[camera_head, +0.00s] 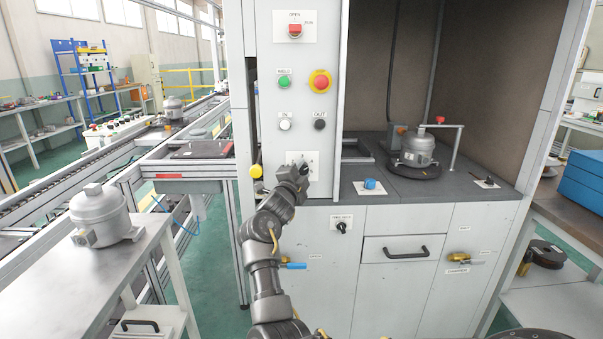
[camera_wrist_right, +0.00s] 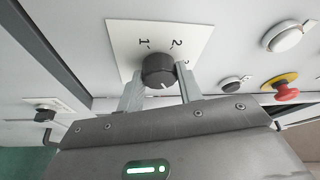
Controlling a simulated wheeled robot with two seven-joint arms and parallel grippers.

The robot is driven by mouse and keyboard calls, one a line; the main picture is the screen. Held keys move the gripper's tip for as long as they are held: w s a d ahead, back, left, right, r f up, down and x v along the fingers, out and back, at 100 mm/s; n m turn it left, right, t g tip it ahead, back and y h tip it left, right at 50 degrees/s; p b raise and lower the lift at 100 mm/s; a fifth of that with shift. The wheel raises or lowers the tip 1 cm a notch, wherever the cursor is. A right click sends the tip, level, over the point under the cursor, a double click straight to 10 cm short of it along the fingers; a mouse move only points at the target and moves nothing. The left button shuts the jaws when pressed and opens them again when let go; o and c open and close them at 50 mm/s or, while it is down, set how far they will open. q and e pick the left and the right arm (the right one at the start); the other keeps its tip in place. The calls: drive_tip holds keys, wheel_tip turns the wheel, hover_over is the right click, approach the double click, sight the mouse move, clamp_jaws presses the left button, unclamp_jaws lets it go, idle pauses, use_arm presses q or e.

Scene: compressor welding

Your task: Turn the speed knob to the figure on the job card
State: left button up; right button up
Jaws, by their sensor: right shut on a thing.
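The speed knob (camera_wrist_right: 158,70) is a dark round knob on a white plate (camera_wrist_right: 122,36), on the grey panel. In the right wrist view the figures 1 and 2 show on the plate, with a third figure partly hidden at its edge. A small white mark shows on the knob's face, toward the lower right in that view. My right gripper (camera_wrist_right: 160,85) is shut on the knob, one finger on each side. In the head view my right gripper (camera_head: 298,170) covers the knob, and part of its plate (camera_head: 312,160) shows behind. I cannot make out a job card. My left gripper is not in view.
Above the knob are a red emergency button (camera_head: 321,81), a green button (camera_head: 284,82) and a red switch (camera_head: 295,30). A yellow-ended lever (camera_head: 256,171) stands just left. A compressor (camera_head: 418,147) sits in the booth at right; another (camera_head: 100,212) stands on the left table.

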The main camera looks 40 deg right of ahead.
drive_tip(key=o, duration=1)
drive_tip(key=shift+s+a+f, duration=0.1)
drive_tip(key=shift+s+a, duration=0.05)
drive_tip(key=shift+a, duration=0.1)
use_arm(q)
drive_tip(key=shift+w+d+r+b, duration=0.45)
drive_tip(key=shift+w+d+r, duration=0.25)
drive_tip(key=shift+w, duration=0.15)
use_arm(e)
drive_tip(key=v, duration=0.7)
drive_tip(key=shift+d, duration=0.1)
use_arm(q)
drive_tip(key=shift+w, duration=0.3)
